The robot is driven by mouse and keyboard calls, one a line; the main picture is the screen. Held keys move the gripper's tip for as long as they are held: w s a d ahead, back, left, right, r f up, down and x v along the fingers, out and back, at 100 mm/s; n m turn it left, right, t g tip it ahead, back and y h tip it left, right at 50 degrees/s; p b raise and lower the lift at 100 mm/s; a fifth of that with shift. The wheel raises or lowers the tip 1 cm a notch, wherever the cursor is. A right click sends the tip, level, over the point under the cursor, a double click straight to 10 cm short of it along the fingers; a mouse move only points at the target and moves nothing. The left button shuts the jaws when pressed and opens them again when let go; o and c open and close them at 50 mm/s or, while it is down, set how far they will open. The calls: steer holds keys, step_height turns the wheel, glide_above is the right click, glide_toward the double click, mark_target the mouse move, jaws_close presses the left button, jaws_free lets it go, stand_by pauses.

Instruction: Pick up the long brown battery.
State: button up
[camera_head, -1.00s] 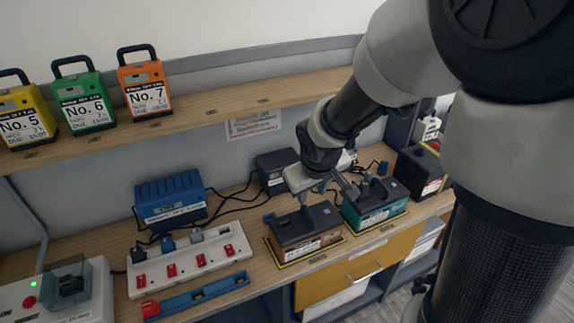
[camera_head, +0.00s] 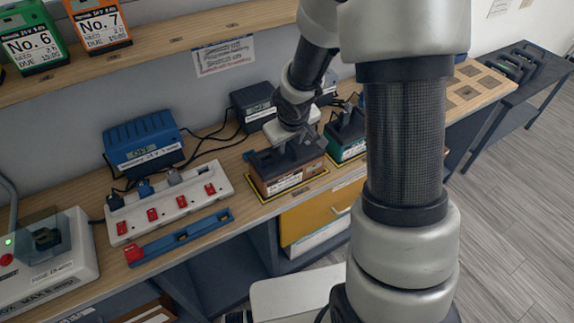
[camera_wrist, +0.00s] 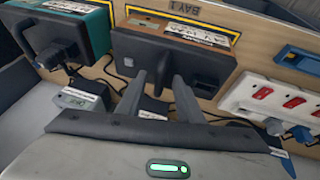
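The long brown battery (camera_head: 290,180) has a dark top and a white label, and sits in a yellow-outlined bay on the bench. My gripper (camera_head: 292,150) is over the battery's top in the head view. In the wrist view my gripper (camera_wrist: 160,78) has two fingers apart with nothing held between them. Whether they touch the battery I cannot tell. The arm hides part of the battery top.
A teal battery (camera_head: 345,140) stands close beside the brown one. A white power strip (camera_head: 180,205), a blue tray (camera_head: 180,237) and a blue charger (camera_head: 143,145) are to the left. A dark charger (camera_head: 252,104) and cables are behind. Numbered packs stand on the shelf (camera_head: 170,52).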

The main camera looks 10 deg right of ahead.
jaws_close()
stand_by(1.1)
steer(key=shift+w+r, duration=0.1)
steer(key=shift+w, duration=0.05)
stand_by(0.3)
